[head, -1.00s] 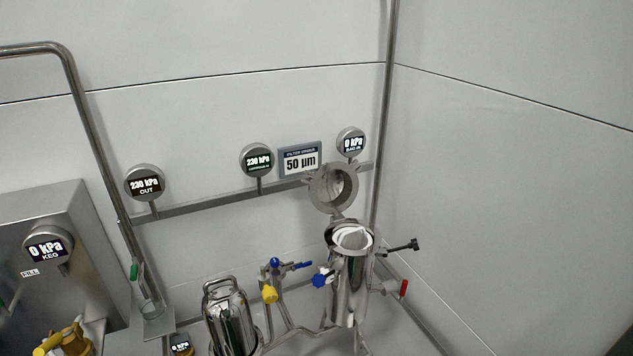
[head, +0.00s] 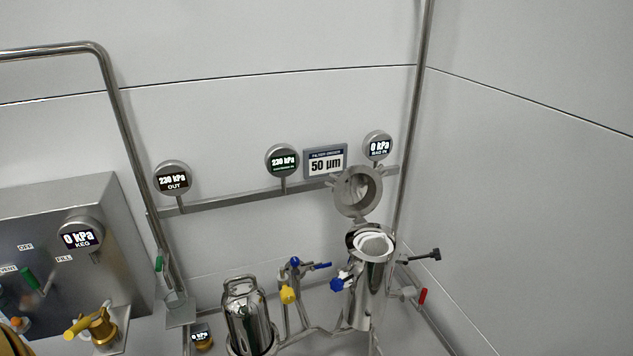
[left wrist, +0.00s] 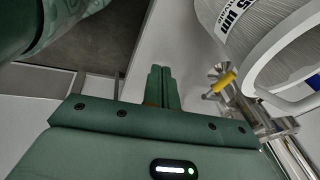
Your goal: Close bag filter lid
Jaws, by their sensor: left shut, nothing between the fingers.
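The bag filter (head: 368,292) is an upright shiny steel cylinder near the wall corner in the head view. Its lid (head: 357,192), a round steel ring-like piece, stands swung up and open behind the mouth. A white filter bag rim (head: 374,244) shows in the mouth. A black-knobbed clamp handle (head: 424,255) sticks out to the right of the mouth. My left gripper (left wrist: 160,72) is in the left wrist view, its green fingers together and empty. It is not in the head view, so its place relative to the lid cannot be told. My right gripper is not in view.
A smaller steel housing (head: 249,318) and blue- and yellow-handled valves (head: 291,278) stand left of the filter. Gauges and a 50 µm sign (head: 325,162) are on a rail behind. The left wrist view shows a white pleated cylinder (left wrist: 285,50) right of the fingers, near a yellow handle (left wrist: 224,81).

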